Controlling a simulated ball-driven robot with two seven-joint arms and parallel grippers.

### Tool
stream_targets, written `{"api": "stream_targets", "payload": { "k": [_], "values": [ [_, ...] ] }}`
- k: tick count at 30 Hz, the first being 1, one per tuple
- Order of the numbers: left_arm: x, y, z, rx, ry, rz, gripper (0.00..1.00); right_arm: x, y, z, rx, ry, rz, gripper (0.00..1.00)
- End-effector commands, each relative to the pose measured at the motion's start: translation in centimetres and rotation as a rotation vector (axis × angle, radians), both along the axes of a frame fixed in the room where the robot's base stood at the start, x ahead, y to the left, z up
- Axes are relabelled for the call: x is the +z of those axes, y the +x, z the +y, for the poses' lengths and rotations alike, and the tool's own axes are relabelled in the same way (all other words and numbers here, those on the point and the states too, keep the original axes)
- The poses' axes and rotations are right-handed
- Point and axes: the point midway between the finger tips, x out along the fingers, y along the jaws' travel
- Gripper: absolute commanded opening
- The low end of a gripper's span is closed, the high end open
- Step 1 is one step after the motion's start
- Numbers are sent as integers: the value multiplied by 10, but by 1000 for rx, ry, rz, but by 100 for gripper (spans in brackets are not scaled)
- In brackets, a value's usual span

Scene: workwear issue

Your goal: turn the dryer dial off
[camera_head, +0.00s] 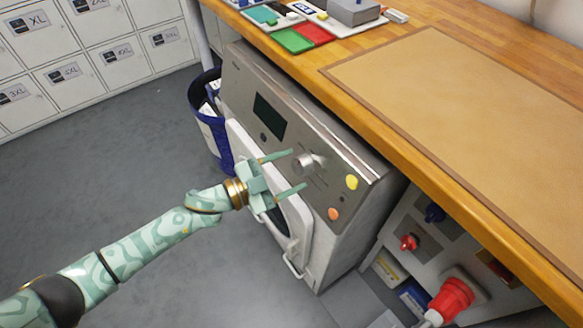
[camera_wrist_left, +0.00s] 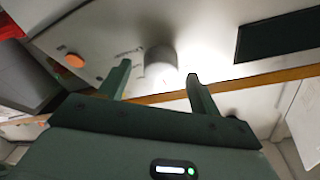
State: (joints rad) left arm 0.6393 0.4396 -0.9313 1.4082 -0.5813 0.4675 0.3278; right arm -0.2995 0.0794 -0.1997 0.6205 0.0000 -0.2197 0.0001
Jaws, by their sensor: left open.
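The dryer (camera_head: 335,150) stands under the wooden counter, its steel control panel facing up and toward me. The round silver dial (camera_head: 303,163) sits near the middle of the panel, right of the dark display (camera_head: 269,116). My left gripper (camera_head: 298,171) is open and empty, with its two fingers pointing at the dial. In the left wrist view the dial (camera_wrist_left: 160,66) shows just ahead of and between the fingertips (camera_wrist_left: 159,70), apparently apart from them. The dial's pointer mark is too small to read. My right gripper is not in view.
A yellow button (camera_head: 351,182) and an orange button (camera_head: 334,214) sit on the panel right of the dial. The wooden counter (camera_head: 420,140) overhangs behind it. A blue bin (camera_head: 211,130) stands left of the dryer. A red plug (camera_head: 452,298) is at lower right. The floor at left is clear.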

Motion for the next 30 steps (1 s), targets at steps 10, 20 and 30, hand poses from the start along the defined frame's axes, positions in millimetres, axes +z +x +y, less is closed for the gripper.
{"api": "stream_targets", "payload": {
  "k": [10,20,30],
  "values": [
    [4,-42,79,3,4,-1,64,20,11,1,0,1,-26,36],
    [2,-70,129,1,2,-1,64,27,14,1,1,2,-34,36],
    [2,-72,134,1,0,-1,64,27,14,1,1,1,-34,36]
  ]
}}
